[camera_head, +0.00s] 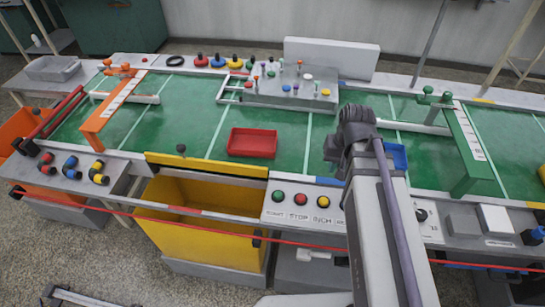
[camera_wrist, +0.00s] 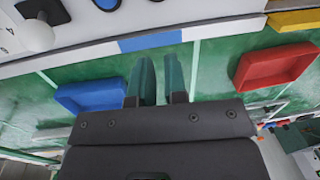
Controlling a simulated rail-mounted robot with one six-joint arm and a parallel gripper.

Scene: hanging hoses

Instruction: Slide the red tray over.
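The red tray (camera_head: 252,142) lies on the green table top, left of my arm in the head view. It also shows at the right of the wrist view (camera_wrist: 275,67), clear of my fingers. My gripper (camera_wrist: 161,72) has its two fingers apart with a narrow gap between them, and nothing is between them. The fingers point down over the green surface, between the red tray and a blue tray. In the head view my fingertips are hidden behind my own wrist.
The blue tray (camera_head: 397,157) is partly hidden behind my arm; it also shows in the wrist view (camera_wrist: 90,96). A grey block with several knobs (camera_head: 290,92) stands behind the red tray. A yellow bin (camera_head: 200,240) is in front. An orange (camera_head: 110,108) and a green gate (camera_head: 467,150) flank the table.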

